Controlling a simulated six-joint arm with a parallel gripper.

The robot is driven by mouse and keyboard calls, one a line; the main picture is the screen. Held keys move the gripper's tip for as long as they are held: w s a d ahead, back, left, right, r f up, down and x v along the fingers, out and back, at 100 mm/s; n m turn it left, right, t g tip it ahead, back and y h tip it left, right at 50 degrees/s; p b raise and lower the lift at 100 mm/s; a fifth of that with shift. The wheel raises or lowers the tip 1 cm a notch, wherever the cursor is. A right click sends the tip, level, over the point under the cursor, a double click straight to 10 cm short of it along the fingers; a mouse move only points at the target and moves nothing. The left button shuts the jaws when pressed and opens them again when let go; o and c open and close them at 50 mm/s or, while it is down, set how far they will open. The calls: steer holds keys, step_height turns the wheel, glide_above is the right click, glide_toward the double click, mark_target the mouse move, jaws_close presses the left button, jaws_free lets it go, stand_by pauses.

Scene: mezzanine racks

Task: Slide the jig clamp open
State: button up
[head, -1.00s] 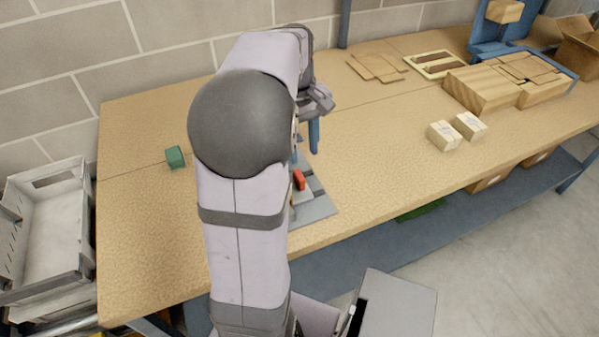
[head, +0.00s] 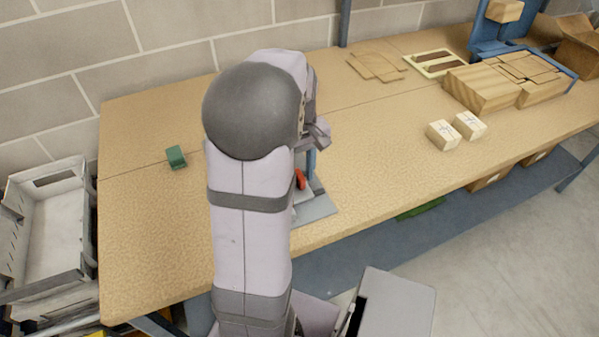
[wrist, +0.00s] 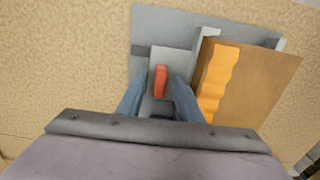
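The jig is a grey plate (head: 318,210) on the wooden bench, mostly hidden behind my arm in the head view. The wrist view shows its plate (wrist: 150,22) with a lighter sliding block and a red clamp handle (wrist: 160,81) upright on it. The handle also shows in the head view (head: 300,179). My gripper (wrist: 160,84) has its two blue fingers apart, one on each side of the red handle, with a gap visible on both sides. A brown wooden block with a wavy orange edge (wrist: 217,82) sits in the jig, right of the handle.
A green block (head: 176,157) lies left of my arm. Two small pale boxes (head: 443,135) and larger wooden blocks (head: 481,88) stand to the right. A white bin (head: 55,225) is left of the bench.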

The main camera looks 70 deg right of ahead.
steer(key=shift+f, duration=0.2)
jaws_close()
steer(key=shift+s+d+p, duration=0.65)
steer(key=shift+s+d, duration=0.6)
jaws_free()
steer(key=shift+r, duration=0.1)
